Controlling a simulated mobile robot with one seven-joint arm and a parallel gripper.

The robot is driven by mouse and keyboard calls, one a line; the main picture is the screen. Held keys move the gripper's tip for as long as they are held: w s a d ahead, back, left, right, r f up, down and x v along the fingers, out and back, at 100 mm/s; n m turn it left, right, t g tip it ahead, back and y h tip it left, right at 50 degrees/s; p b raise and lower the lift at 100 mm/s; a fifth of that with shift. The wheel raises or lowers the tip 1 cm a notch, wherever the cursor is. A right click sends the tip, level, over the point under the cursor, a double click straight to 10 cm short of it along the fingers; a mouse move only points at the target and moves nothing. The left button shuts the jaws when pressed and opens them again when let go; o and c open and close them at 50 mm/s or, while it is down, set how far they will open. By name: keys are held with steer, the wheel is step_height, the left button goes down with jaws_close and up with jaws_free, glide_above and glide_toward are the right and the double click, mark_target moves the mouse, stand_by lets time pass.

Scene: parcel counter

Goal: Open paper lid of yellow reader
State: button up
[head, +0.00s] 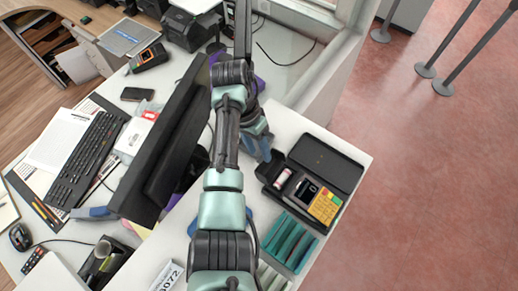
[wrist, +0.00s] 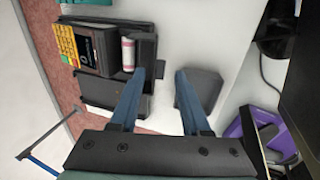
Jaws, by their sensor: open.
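The yellow reader (head: 326,205) stands at the counter's right end. Its yellow keypad (wrist: 65,42) and dark screen (wrist: 88,50) face up. A pale paper roll (head: 283,178) lies exposed at its end; it also shows in the wrist view (wrist: 128,53). A black part (wrist: 148,50) stands beside the roll, perhaps the paper lid standing open; I cannot be sure. My gripper (head: 258,150) is beside the roll end of the reader. In the wrist view my gripper (wrist: 158,72) has its blue fingers wide apart, with nothing between them, clear of the roll.
A flat black panel (head: 325,162) lies along the reader's far side. A dark grey block (wrist: 205,90) is by my right finger. A teal tray (head: 290,242) sits in front of the reader. A monitor (head: 160,150) stands left of my arm. Red floor lies beyond the counter edge.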

steer(key=shift+d+f, duration=0.1)
steer(key=shift+f, duration=0.45)
steer(key=shift+s, duration=0.1)
jaws_close()
steer(key=shift+r+p, duration=0.15)
steer(key=shift+p, duration=0.15)
steer(key=shift+s+d+r+t+y+p, duration=0.2)
steer(key=shift+d+r+t+y+p, duration=0.15)
steer(key=shift+p, duration=0.7)
steer(key=shift+s+d+t+y+p, duration=0.2)
steer(key=shift+t+y+p, duration=0.15)
steer(key=shift+y+p, duration=0.35)
